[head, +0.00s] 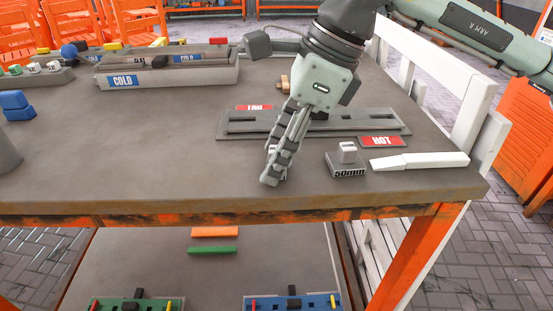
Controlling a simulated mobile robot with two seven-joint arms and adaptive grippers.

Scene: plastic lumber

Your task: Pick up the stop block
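A small dark grey block marked "50mm" (347,170), with a pale knob on top, stands near the right front of the table. It appears to be the stop block. My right gripper (271,180) points down over the table, to the left of this block and apart from it. Its fingers show side-on and overlap, so their opening cannot be made out. I see nothing held in it. My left gripper is not in view.
A white handled tool (420,161) lies right of the block. A "COLD" tray (195,76) stands at back left. The table's (130,160) front left-middle is clear.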

